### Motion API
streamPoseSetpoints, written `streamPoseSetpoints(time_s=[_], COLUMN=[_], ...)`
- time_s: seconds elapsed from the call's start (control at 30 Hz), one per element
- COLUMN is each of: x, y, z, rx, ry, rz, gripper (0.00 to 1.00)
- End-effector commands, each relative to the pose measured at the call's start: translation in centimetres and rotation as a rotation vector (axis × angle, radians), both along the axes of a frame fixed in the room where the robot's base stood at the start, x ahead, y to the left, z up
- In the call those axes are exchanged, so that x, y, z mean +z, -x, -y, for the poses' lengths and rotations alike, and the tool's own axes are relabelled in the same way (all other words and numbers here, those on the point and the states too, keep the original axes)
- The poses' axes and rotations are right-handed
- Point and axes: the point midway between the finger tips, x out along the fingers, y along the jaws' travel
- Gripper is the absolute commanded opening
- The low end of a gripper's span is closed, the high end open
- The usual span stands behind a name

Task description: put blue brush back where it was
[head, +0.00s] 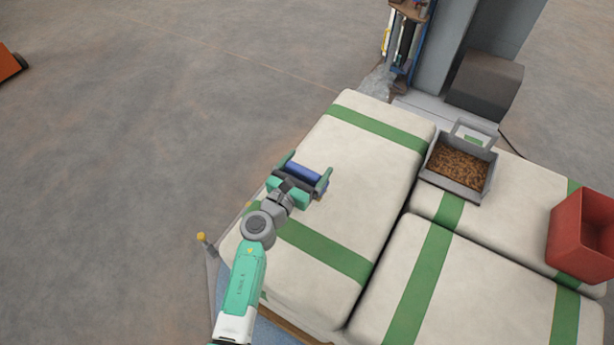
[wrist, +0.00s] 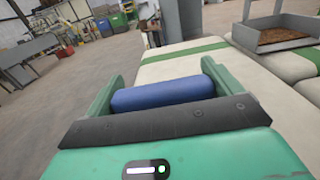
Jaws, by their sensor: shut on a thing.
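The blue brush (head: 306,178) shows as a blue bar between the two fingers of my gripper (head: 305,175). In the wrist view the blue brush (wrist: 163,93) lies crosswise between the green fingers of my gripper (wrist: 160,85), which are shut on it. Its bristles cannot be made out. My gripper is over the far-left white sack (head: 340,140) with green bands. I cannot tell whether the brush touches the sack.
A grey tray (head: 436,178) of brown pellets sits on the sacks at the right. A red bin (head: 583,235) stands farther right. A dark grey box (head: 485,86) and a machine column (head: 450,45) are behind. Open floor (head: 130,180) lies left.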

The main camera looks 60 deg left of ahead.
Motion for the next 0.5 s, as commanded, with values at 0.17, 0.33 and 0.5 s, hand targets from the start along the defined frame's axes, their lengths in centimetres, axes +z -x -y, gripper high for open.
streamPoseSetpoints(time_s=[0.17, 0.33, 0.5], x=[-0.1, -2.0, -3.9], y=[-0.7, -0.6, -0.7], z=[-0.8, -0.8, -0.8], rx=[0.0, 0.0, -0.001], ry=[0.0, 0.001, 0.0], rz=[0.0, 0.0, 0.0], gripper=[0.57, 0.57, 0.57])
